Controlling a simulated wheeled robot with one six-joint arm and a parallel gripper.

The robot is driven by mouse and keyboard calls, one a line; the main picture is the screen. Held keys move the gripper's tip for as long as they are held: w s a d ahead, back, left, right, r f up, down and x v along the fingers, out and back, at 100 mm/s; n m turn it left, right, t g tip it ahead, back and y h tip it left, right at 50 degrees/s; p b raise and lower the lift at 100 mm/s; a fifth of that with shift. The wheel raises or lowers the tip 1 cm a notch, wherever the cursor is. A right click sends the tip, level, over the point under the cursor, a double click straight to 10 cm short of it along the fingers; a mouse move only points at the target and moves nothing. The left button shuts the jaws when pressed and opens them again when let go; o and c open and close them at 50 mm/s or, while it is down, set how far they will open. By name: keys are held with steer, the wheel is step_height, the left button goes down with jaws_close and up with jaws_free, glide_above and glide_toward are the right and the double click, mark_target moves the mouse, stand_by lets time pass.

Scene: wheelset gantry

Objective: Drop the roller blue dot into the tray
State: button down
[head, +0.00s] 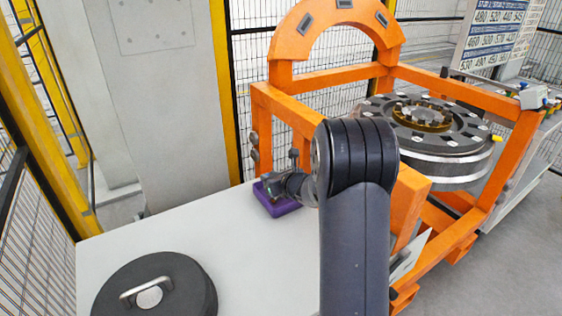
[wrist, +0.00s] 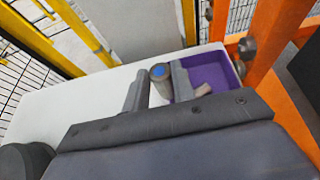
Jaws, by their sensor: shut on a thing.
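The roller with the blue dot (wrist: 160,75) is a small grey cylinder with a blue end face, seen between my fingers in the wrist view. My gripper (wrist: 156,84) is shut on it. The purple tray (wrist: 214,56) is just right of the fingers in the wrist view, and the right finger overlaps its near left side. In the head view the tray (head: 284,209) sits at the table's far right edge, with my gripper (head: 270,182) over it. The roller cannot be made out clearly there. A small tan piece (wrist: 203,90) shows at the tray, partly hidden by the finger.
The white table (head: 180,240) is mostly clear. A dark round lid with a metal handle (head: 155,288) lies at its front left. An orange gantry frame (head: 275,115) stands close beside the tray, holding a large wheel-like disc (head: 440,165). Yellow-posted fencing (head: 228,90) is behind.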

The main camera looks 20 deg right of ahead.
steer(key=w+d+r+m+h+b, duration=0.1)
steer(key=w+d+r+m+h, duration=0.1)
steer(key=w+d+r, duration=0.3)
step_height(320, 180, down, 7)
steer(key=d+b, duration=0.1)
steer(key=b, duration=0.4)
steer(key=shift+s+d+t, duration=0.15)
steer(key=shift+s+t, duration=0.15)
steer(key=shift+s, duration=0.05)
steer(key=c, duration=1.1)
jaws_free()
steer(key=v, duration=1)
steer(key=shift+s+r+b, duration=0.25)
steer(key=shift+s+b, duration=0.05)
steer(key=shift+s, duration=0.05)
steer(key=shift+d, duration=0.1)
